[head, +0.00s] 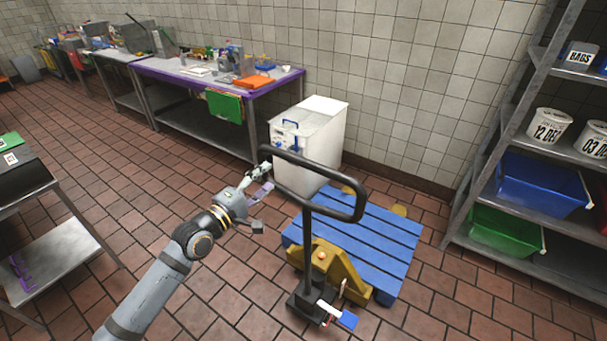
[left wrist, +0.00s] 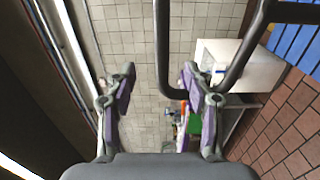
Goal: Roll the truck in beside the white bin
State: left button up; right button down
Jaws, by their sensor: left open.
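The pallet truck has a black loop handle (head: 335,192) on an upright post and a yellow body (head: 330,262), with a blue slatted pallet (head: 378,240) over its forks. The white bin (head: 318,140) stands against the tiled wall, just behind the pallet. My left gripper (head: 266,180) is open at the left end of the loop handle. In the left wrist view, the handle's bar (left wrist: 162,50) shows between the spread fingers (left wrist: 158,72); I cannot tell whether they touch it. The white bin (left wrist: 238,68) also shows there. My right gripper is not in view.
A steel shelf rack (head: 535,130) with a blue crate (head: 540,186) and a green crate (head: 505,232) stands at the right. A purple-edged worktable (head: 185,78) is left of the bin. A low steel table (head: 60,262) stands at the left. Brown tiled floor is free between them.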

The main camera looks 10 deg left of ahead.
aim_at(288, 160)
pick_arm(q)
jog(key=b+x, duration=0.4)
jog(key=x, duration=0.8)
jog(key=shift+w+f, duration=0.1)
jog(key=shift+f, duration=0.05)
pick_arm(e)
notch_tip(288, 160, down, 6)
pick_arm(q)
jog(key=shift+c, duration=0.8)
grip_shut()
